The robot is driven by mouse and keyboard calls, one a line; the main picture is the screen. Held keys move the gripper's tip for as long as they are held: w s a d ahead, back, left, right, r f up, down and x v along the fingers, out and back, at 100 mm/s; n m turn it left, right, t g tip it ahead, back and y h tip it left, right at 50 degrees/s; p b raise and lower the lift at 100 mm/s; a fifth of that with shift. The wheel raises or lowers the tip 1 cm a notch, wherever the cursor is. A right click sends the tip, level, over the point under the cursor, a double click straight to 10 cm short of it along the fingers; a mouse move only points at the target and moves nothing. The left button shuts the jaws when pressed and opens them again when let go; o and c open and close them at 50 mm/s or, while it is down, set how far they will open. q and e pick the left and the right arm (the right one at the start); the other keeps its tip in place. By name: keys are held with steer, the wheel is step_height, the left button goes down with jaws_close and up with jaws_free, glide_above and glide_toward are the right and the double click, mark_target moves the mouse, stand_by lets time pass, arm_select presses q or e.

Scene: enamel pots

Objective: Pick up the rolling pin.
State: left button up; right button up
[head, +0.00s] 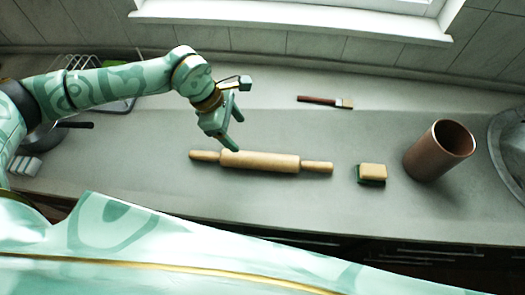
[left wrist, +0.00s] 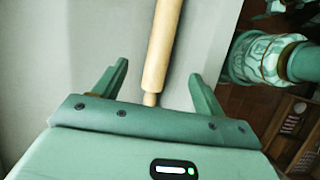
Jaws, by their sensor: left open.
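A wooden rolling pin (head: 260,161) lies on the grey counter in the middle of the head view, its length running left to right. My left gripper (head: 237,132) is open and empty above the pin's left half, pointing down towards it. In the left wrist view the pin (left wrist: 160,50) runs lengthwise away between the two open fingers of my left gripper (left wrist: 158,85), its near handle low between them. I cannot tell the exact height of the fingers above the pin. My right gripper is not in view.
A sponge (head: 372,172) and a copper-brown cylinder (head: 436,153) stand right of the pin. A brush (head: 326,101) lies behind it. A pan (head: 45,133) and a wire rack (head: 118,103) are at the left. The sink (head: 508,150) is far right. The counter around the pin is clear.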

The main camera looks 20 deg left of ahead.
mark_target(256, 157)
arm_select(q)
steer(key=b+x, duration=0.1)
steer(key=x, duration=1.4)
steer(key=shift+s, duration=0.15)
steer(key=c, duration=1.4)
steer(key=shift+o, duration=0.2)
steer(key=shift+r, duration=0.1)
